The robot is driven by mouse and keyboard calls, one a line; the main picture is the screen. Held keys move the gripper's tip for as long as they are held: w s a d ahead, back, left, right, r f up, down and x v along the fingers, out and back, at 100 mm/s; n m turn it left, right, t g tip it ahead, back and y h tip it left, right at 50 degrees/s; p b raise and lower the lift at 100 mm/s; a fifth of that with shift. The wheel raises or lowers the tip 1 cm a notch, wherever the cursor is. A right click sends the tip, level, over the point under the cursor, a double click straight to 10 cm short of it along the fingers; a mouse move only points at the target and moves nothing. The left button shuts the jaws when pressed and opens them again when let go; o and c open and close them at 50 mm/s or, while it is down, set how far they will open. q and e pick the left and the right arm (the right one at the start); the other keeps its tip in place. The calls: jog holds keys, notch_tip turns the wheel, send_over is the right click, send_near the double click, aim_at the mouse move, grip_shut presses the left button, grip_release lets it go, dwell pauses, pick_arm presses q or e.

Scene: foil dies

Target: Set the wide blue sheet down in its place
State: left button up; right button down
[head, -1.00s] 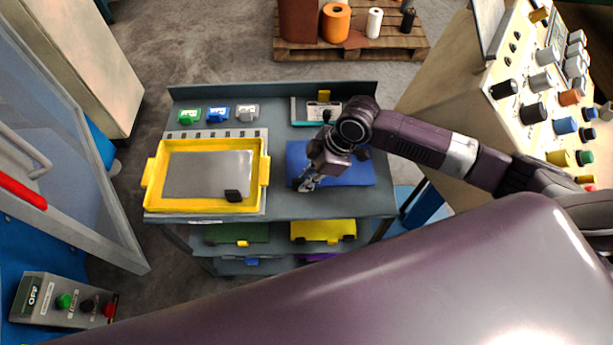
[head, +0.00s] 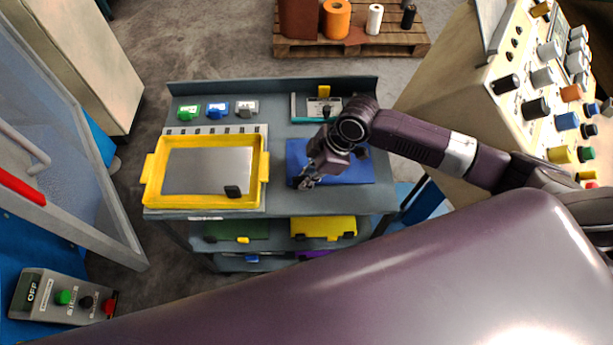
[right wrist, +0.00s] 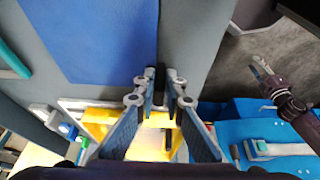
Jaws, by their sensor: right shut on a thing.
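The wide blue sheet (head: 360,175) lies over the grey bench top, right of the yellow frame, in the head view. Its blue face fills the upper left of the right wrist view (right wrist: 95,35). My right gripper (head: 303,183) is shut on the sheet near its left front corner. I cannot tell whether the sheet touches the bench. My left gripper (right wrist: 260,67) shows small at the right of the wrist view.
The yellow frame (head: 265,160) with a grey plate and black tab sits on the bench's left. Green, blue and grey blocks (head: 217,109) stand behind it. A teal-edged tray (head: 293,108) is behind the sheet. Green and yellow sheets (head: 325,228) lie on the shelf below.

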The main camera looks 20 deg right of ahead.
jog(key=shift+f, duration=0.1)
jog(key=c, duration=1.9)
grip_release()
jog(key=shift+c, duration=0.2)
jog(key=v, duration=1.2)
